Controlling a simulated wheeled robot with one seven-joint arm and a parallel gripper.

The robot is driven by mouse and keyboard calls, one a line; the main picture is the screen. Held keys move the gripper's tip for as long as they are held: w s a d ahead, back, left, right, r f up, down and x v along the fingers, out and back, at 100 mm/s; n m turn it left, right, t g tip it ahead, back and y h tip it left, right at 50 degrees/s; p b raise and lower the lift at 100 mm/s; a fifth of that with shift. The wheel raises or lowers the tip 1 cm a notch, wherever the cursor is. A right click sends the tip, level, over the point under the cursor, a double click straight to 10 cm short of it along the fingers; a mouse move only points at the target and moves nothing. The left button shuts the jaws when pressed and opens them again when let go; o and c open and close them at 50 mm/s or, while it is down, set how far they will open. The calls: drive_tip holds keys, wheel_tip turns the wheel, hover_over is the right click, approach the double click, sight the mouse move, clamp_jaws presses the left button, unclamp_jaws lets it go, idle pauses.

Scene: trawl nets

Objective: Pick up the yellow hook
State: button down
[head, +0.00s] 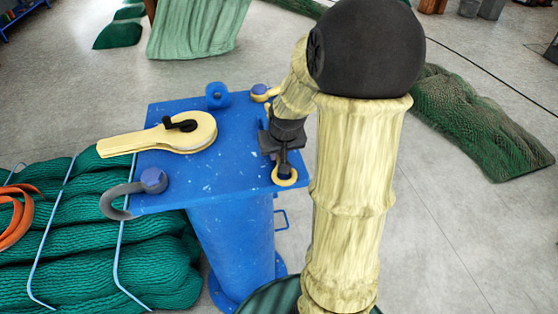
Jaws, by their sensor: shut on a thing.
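My gripper (284,157) points down over the right front corner of the blue table top (225,150). It is shut on a small yellow, ring-like curved piece, which I take for the yellow hook (287,183). Its curve shows just below the fingertips at the table's edge; the jaws hide the rest. I cannot tell whether it touches the table. Another small yellow piece with a blue round end (262,91) lies at the back right corner, partly behind my arm.
On the table are a yellow block with a black fitting (165,138), a grey hook with a blue end (118,198) over the left front corner, and a blue piece (217,96) at the back. Green nets (110,245) are stacked left; another net (475,120) lies right.

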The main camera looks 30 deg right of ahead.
sight(278, 157)
drive_tip(key=shift+w+r, duration=0.15)
drive_tip(key=shift+r, duration=0.45)
wheel_tip(278, 157, up, 9)
drive_tip(key=b, duration=0.1)
drive_tip(key=shift+f, duration=0.15)
idle(0.3)
